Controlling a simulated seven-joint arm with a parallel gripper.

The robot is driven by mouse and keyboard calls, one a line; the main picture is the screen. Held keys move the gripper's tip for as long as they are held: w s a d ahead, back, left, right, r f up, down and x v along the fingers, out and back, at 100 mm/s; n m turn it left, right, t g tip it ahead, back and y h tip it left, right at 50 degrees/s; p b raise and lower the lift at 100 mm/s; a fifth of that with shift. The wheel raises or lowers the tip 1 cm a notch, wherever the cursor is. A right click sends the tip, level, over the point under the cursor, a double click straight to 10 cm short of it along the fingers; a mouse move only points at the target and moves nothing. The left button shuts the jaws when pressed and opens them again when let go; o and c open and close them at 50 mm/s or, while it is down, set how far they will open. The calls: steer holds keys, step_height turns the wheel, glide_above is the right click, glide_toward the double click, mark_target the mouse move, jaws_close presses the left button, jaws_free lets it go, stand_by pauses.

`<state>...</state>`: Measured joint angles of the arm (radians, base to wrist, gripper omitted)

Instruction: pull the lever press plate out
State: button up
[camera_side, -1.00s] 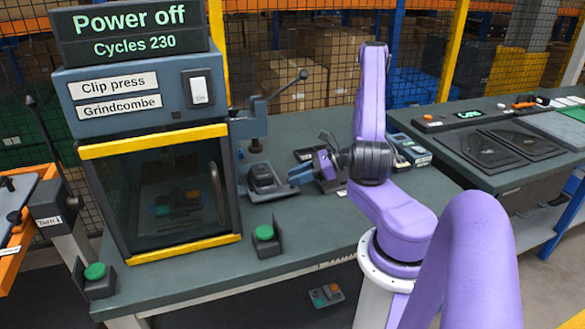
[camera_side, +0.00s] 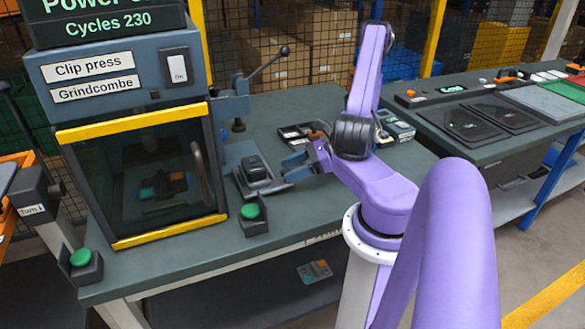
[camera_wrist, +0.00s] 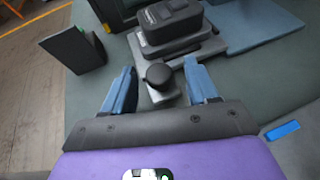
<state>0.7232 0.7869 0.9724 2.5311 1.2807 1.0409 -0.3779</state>
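The lever press (camera_side: 232,108) is blue-grey, with a long lever ending in a dark ball, beside the clip press. Its grey plate (camera_side: 278,187) lies low in front of it, bearing a dark block (camera_side: 254,168). In the wrist view the plate (camera_wrist: 213,46) carries the dark block (camera_wrist: 170,20), and a round dark knob (camera_wrist: 158,75) stands on its near tongue. My gripper (camera_wrist: 159,75) is open, its blue fingers on either side of the knob, with visible gaps. In the side view my gripper (camera_side: 294,164) is at the plate's right end.
The clip press (camera_side: 140,165) stands left, with a green button (camera_side: 251,211) in a dark bracket at the bench front. In the wrist view a dark upright bracket (camera_wrist: 75,50) is left of my gripper. Small trays (camera_side: 296,134) lie behind my gripper.

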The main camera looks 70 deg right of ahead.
steer(key=v, duration=1.7)
steer(key=shift+s, duration=0.2)
steer(key=shift+w+d, duration=0.1)
steer(key=w+a+r+n+g+h, duration=0.1)
steer(key=w+a+n+g, duration=0.3)
steer(key=a+n+g, duration=0.55)
steer(key=w+a+r+n+g, duration=0.2)
steer(key=w+a+n+g, duration=0.35)
steer(key=n, duration=0.75)
steer(key=s+a+r+n+t+h, duration=0.1)
steer(key=s+a+r+n+h, duration=0.1)
steer(key=a+n, duration=0.6)
steer(key=s+a+r+n+t+h, duration=0.2)
steer(key=a+n, duration=0.6)
steer(key=n, duration=0.4)
steer(key=shift+s+a+r+t+h, duration=0.3)
steer(key=shift+s+r+h, duration=0.25)
steer(key=shift+s, duration=0.6)
